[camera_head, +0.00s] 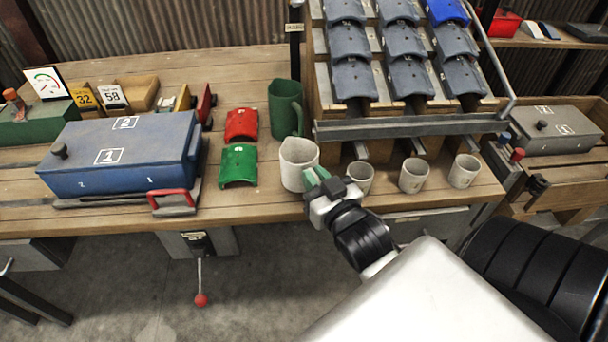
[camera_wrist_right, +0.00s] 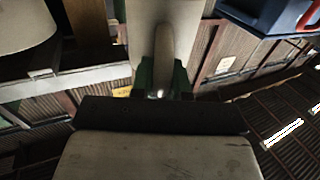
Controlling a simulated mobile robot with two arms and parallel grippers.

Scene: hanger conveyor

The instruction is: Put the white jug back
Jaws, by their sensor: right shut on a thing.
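The white jug (camera_head: 298,160) is upright at the front of the wooden bench, left of the small cups. My right gripper (camera_head: 322,184) reaches it from the front right, its green fingers at the jug's handle side. In the right wrist view, the jug's handle (camera_wrist_right: 164,42) runs down between the two green fingers (camera_wrist_right: 161,80), which are shut on it. The pale jug body (camera_wrist_right: 145,12) shows behind the handle. I cannot tell whether the jug's base touches the bench. My left gripper is not in view.
A green jug (camera_head: 285,105) stands behind the white one. Red (camera_head: 241,124) and green (camera_head: 238,165) curved pieces lie to the left, beside a blue box (camera_head: 125,155). Several small cups (camera_head: 413,175) stand to the right, below a rack's metal rail (camera_head: 410,126).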

